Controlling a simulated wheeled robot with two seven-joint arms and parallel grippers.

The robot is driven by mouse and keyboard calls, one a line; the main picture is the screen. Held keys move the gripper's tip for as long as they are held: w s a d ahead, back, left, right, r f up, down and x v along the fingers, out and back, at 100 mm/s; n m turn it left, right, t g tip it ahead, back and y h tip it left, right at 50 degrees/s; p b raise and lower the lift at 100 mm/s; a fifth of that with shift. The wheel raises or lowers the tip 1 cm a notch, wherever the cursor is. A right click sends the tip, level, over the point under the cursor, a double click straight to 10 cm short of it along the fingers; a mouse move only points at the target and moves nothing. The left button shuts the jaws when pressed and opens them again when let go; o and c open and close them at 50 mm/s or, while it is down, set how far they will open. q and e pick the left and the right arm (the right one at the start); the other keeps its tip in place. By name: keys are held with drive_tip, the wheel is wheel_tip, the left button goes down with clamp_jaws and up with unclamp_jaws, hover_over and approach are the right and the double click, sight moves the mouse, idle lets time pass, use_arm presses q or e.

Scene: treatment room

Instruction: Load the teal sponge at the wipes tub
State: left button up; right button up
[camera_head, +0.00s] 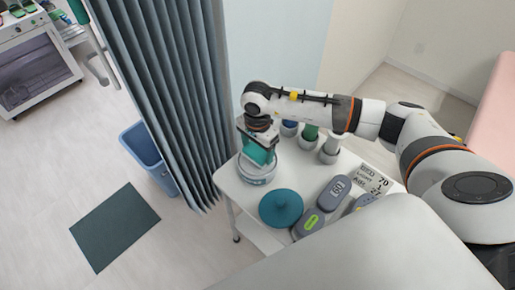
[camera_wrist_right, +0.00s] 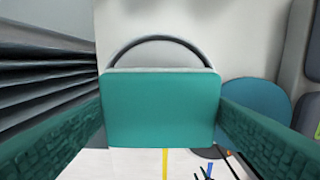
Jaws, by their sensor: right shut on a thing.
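The teal sponge (camera_head: 256,154) is held in my right gripper (camera_head: 262,142) at the far left end of the white cart. In the right wrist view the sponge (camera_wrist_right: 160,108) fills the middle, with a finger on each side of it. The wipes tub (camera_head: 259,174), a round pale container, stands on the cart directly below the sponge. A dark curved rim shows behind the sponge in the wrist view. I cannot tell whether the sponge's lower edge is inside the tub or just above it. My left gripper is not in view.
A round teal lid (camera_head: 281,208) lies on the cart (camera_head: 237,188) in front of the tub. Grey handheld devices (camera_head: 334,192) and a printed card (camera_head: 372,179) are to the right. Several bottles (camera_head: 309,138) stand behind. A grey curtain (camera_head: 174,90) hangs close on the left.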

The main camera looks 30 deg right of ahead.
sight(258, 150)
drive_tip(key=shift+r+p, duration=1.1)
drive_tip(key=shift+r, duration=1.35)
